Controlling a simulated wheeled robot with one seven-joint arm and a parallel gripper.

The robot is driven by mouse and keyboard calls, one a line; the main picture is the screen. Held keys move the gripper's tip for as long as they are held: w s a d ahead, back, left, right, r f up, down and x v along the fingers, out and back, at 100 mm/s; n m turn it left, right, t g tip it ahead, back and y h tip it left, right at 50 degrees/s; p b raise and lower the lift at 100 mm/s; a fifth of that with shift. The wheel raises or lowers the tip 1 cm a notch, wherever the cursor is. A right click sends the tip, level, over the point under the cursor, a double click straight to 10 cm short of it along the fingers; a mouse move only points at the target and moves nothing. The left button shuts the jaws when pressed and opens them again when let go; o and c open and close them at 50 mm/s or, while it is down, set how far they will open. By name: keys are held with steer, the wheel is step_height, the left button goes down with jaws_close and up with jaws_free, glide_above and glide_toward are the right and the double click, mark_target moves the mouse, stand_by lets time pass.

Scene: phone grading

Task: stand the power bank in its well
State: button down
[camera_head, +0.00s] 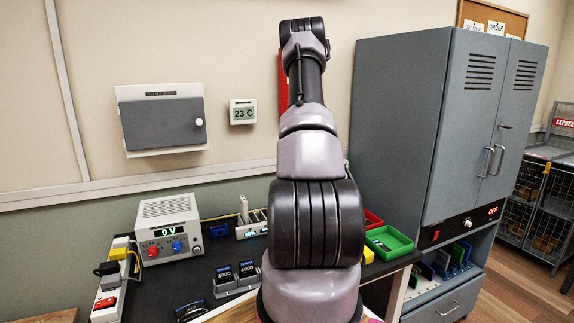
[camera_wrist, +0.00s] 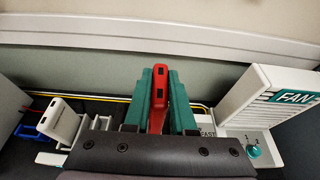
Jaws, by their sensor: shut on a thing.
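In the head view the rack (camera_head: 246,231) stands on the dark bench, partly behind my arm, which hides the gripper. A white power bank (camera_wrist: 60,120) stands upright at the rack's left.
A white FAN unit (camera_wrist: 262,105) stands close right of the gripper, and a wall is behind. In the head view, a power supply (camera_head: 168,229) reading 0 V is left of the rack. Green (camera_head: 389,243) and red trays and a grey cabinet (camera_head: 400,110) are at right.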

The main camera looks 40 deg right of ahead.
steer(key=shift+f, duration=2.55)
steer(key=shift+s+f, duration=0.1)
steer(key=shift+f, duration=0.1)
steer(key=shift+f, duration=2.2)
steer(key=c, duration=0.7)
jaws_free()
